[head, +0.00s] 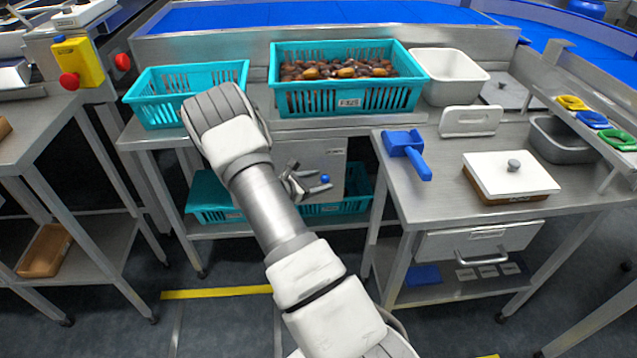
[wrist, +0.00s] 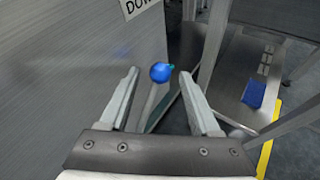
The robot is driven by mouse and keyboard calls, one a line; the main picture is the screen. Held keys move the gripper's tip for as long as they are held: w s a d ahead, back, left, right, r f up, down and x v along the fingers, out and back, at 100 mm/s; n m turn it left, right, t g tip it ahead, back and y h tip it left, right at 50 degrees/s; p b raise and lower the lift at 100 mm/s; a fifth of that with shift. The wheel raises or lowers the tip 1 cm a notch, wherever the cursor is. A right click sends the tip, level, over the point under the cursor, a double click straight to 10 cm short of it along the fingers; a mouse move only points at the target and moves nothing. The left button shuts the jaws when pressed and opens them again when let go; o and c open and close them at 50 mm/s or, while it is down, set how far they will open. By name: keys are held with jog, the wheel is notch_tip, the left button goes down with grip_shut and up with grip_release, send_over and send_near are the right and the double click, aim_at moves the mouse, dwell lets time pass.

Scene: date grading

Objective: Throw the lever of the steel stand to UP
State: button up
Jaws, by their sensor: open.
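The steel stand (head: 337,158) is a grey box below the bench with the crates. In the wrist view its flat face (wrist: 70,80) fills the left, with a partly cut-off label that starts "DOW" (wrist: 140,6). My gripper (head: 311,181) is open beside the stand's face. In the wrist view the knob appears between the fingertips of my gripper (wrist: 159,76); I cannot tell if the fingers touch it.
Teal crates stand above, one full of dates (head: 345,103), one empty-looking (head: 150,84). More teal crates (head: 210,196) lie on the lower shelf. Table legs stand close by.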

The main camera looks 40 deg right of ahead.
grip_shut()
dwell(0.3)
dwell(1.1)
